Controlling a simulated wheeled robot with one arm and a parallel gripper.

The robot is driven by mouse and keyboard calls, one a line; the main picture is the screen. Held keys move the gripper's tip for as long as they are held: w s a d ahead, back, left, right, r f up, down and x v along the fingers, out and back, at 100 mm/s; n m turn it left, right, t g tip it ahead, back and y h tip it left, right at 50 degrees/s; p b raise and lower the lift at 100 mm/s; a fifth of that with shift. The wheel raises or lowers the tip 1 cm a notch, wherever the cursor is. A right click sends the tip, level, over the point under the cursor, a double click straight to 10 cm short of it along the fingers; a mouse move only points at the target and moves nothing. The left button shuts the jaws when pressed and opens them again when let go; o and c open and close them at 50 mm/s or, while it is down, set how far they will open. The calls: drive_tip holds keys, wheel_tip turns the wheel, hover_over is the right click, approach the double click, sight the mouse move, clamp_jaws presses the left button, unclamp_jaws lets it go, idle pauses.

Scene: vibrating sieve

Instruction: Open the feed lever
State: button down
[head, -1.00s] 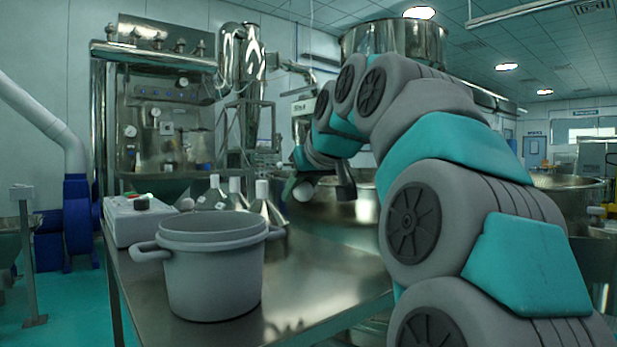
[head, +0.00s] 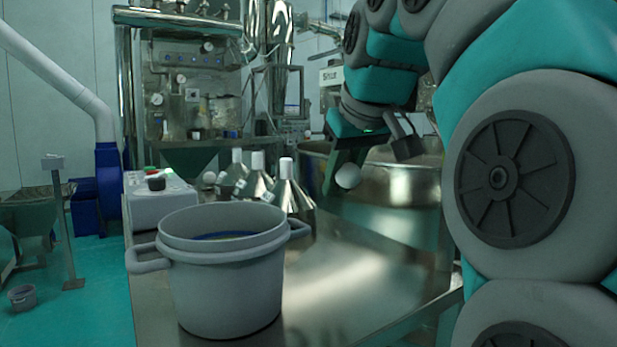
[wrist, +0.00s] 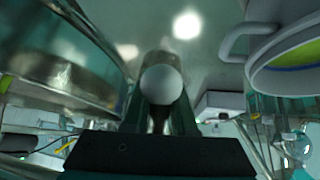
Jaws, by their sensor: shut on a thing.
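A pale round knob (head: 348,176), apparently the end of the feed lever, shows at the tips of my gripper (head: 346,164) in the head view. In the wrist view the knob (wrist: 161,84) sits between the two fingers of my gripper (wrist: 159,100). The gripper is shut on it, with the ball standing out at the fingertips. The lever's shaft is largely hidden by the fingers, and I cannot tell its angle.
A steel table (head: 330,290) carries a grey pot (head: 225,290), a white control box (head: 160,198) and several steel funnels (head: 256,180). A large round steel vessel (head: 400,186) stands close behind the gripper. The table surface right of the pot is clear.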

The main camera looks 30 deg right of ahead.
drive_tip(key=shift+f, duration=0.3)
drive_tip(key=c, duration=0.7)
unclamp_jaws()
drive_tip(key=shift+r, duration=0.1)
drive_tip(key=shift+c, duration=0.2)
drive_tip(key=shift+r, duration=0.15)
